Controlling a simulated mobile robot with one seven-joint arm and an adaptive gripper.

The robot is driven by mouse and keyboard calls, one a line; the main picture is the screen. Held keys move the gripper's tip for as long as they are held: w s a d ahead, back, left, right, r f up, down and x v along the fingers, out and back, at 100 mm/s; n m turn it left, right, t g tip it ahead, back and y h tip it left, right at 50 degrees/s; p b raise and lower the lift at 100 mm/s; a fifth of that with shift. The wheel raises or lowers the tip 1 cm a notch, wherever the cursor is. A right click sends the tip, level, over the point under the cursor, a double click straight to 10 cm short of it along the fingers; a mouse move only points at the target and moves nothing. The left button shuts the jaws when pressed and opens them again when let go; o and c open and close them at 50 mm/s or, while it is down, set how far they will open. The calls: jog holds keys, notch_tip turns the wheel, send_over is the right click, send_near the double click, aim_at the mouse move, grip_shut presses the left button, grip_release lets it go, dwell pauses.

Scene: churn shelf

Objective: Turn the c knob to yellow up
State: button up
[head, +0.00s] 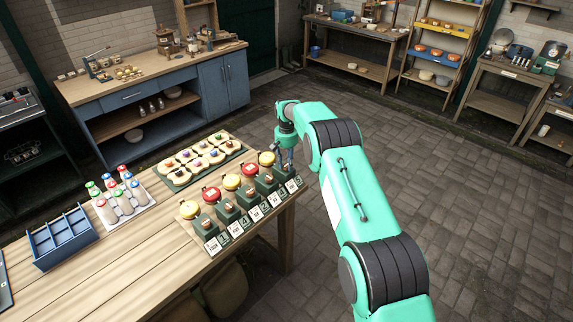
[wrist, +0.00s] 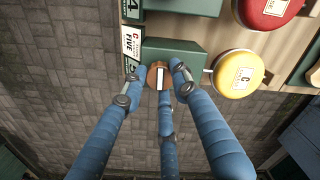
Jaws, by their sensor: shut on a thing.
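The c knob (wrist: 158,76) is a small brown round knob with a white bar, on the front of a dark green box (wrist: 185,52) in the wrist view. A yellow disc (wrist: 237,74) labelled C lies beside that box, yellow face showing; it also shows in the head view (head: 266,158). My gripper (wrist: 160,72) has blue fingers closed around the knob, one at each side and one below. In the head view my gripper (head: 286,152) is at the right end of the row and hides the knob there.
More green boxes with knobs and red or yellow discs (head: 211,194) run left along the wooden table (head: 120,275). A tray of colour-capped bottles (head: 122,197) and a blue divided bin (head: 62,240) stand further left. The paved floor to the right is clear.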

aim_at(287, 165)
jog(key=shift+m, duration=0.4)
jog(key=o, duration=1.1)
jog(key=shift+o, duration=0.2)
jog(key=shift+r, duration=0.1)
notch_tip(287, 165, up, 12)
